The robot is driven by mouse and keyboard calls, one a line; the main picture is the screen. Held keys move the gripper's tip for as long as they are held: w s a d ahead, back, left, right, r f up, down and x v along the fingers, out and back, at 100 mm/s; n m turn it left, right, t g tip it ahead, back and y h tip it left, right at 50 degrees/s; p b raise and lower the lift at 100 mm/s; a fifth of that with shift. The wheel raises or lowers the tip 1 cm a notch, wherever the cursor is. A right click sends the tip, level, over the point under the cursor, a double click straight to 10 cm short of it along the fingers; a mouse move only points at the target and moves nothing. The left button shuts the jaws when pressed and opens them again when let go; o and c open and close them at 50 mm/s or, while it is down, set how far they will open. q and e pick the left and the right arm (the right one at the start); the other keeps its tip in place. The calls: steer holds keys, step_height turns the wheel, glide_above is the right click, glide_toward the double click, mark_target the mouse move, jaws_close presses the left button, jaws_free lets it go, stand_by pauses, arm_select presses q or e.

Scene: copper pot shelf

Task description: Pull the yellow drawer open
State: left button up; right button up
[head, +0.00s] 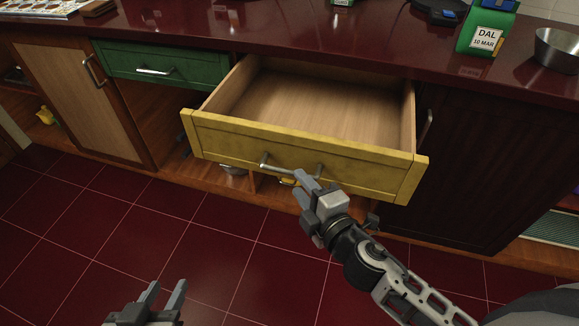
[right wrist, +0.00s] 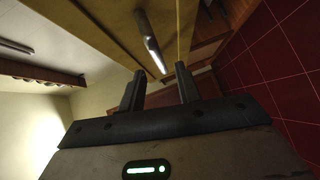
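The yellow drawer (head: 350,172) is pulled well out from under the counter, and its bare wooden inside shows. Its silver bar handle (head: 278,168) is on the front; in the right wrist view the handle (right wrist: 149,42) lies just ahead of the fingertips. My right gripper (head: 304,182) is at the right part of the handle. Its fingers (right wrist: 160,84) are apart with nothing held between them; I cannot tell whether they touch the handle. My left gripper (head: 163,291) is low over the floor, fingers apart and empty, away from the drawer.
A closed green drawer (head: 160,67) is left of the yellow one, with a wooden cupboard door (head: 82,95) beyond. A dark cabinet door (head: 480,160) is on the right. A green DAL packet (head: 486,36) and a metal bowl (head: 556,50) stand on the red counter. The tiled floor (head: 120,215) is clear.

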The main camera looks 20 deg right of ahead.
mark_target(289, 170)
steer(key=x, duration=0.5)
steer(key=shift+w+a, duration=0.1)
steer(key=shift+w, duration=0.3)
jaws_close()
